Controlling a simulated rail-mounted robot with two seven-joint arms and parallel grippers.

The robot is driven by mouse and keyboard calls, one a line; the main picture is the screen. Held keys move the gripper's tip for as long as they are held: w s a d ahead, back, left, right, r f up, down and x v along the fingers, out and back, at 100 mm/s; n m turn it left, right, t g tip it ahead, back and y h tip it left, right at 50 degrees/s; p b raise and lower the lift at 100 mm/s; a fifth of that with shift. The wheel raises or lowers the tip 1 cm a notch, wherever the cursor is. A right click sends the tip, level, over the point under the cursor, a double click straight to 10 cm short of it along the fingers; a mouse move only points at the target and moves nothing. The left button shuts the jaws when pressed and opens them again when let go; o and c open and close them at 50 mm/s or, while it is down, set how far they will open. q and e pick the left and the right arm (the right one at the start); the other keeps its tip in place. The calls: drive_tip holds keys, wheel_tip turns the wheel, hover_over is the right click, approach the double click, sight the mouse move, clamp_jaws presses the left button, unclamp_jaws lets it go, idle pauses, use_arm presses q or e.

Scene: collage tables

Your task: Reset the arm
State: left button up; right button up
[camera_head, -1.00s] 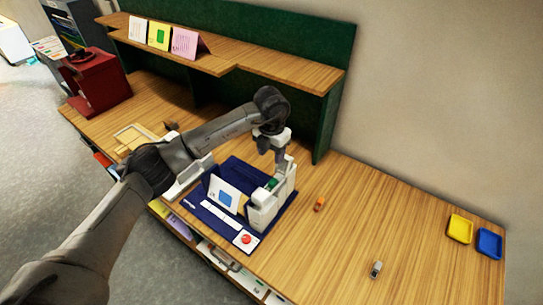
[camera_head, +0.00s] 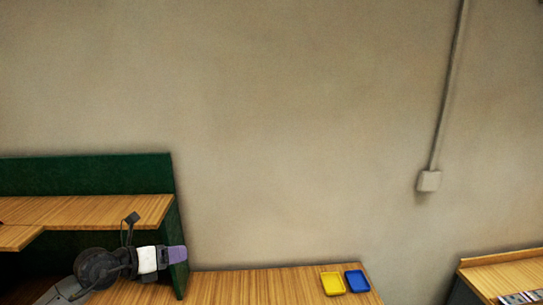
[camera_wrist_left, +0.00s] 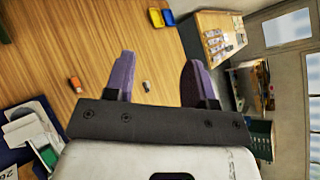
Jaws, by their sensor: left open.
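My left arm enters the head view at the lower left, in front of the green and wooden shelf. My left gripper (camera_head: 179,254) shows there with its purple fingers pointing right. In the left wrist view my left gripper (camera_wrist_left: 158,65) has its two purple fingers spread apart with nothing between them. Beyond the fingers lies the wooden tabletop (camera_wrist_left: 100,40). My right arm and gripper are not seen.
A yellow tray (camera_head: 332,283) and a blue tray (camera_head: 357,281) lie at the table's right end. In the wrist view, an orange item (camera_wrist_left: 75,84) and a small grey item (camera_wrist_left: 147,86) lie on the table. Another table (camera_head: 500,268) stands right.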

use_arm(q)
wheel_tip(320, 180, up, 18)
drive_tip(key=s+d+n+t+h, duration=0.2)
drive_tip(key=s+n+t+h, duration=0.15)
drive_tip(key=t, duration=0.55)
drive_tip(key=s+a+r+n+t+y, duration=0.2)
drive_tip(key=a+r+n+t+y, duration=0.15)
drive_tip(key=n+y, duration=0.6)
drive_tip(key=s+a+r+n+t+y, duration=0.2)
drive_tip(key=r+n+t+y, duration=0.15)
drive_tip(key=n+y, duration=0.6)
drive_tip(key=s+d+f+n+g+h, duration=0.1)
drive_tip(key=s+f+n+g, duration=0.25)
drive_tip(key=f, duration=0.55)
drive_tip(key=s+d+f+n+g+h, duration=0.25)
drive_tip(key=s+f+g, duration=0.2)
drive_tip(key=f, duration=0.55)
drive_tip(key=s+d+f+n+g+h, duration=0.1)
drive_tip(key=s+f+n+g, duration=0.3)
drive_tip(key=f, duration=0.5)
drive_tip(key=s+d+f+n+g+h, duration=0.25)
drive_tip(key=s+f+g, duration=0.75)
drive_tip(key=s+f, duration=1.7)
wheel_tip(320, 180, up, 14)
drive_tip(key=p, duration=1.6)
drive_tip(key=shift+s+a+r+n+y, duration=0.2)
drive_tip(key=shift+a+n+y, duration=0.1)
drive_tip(key=shift+a+y, duration=0.1)
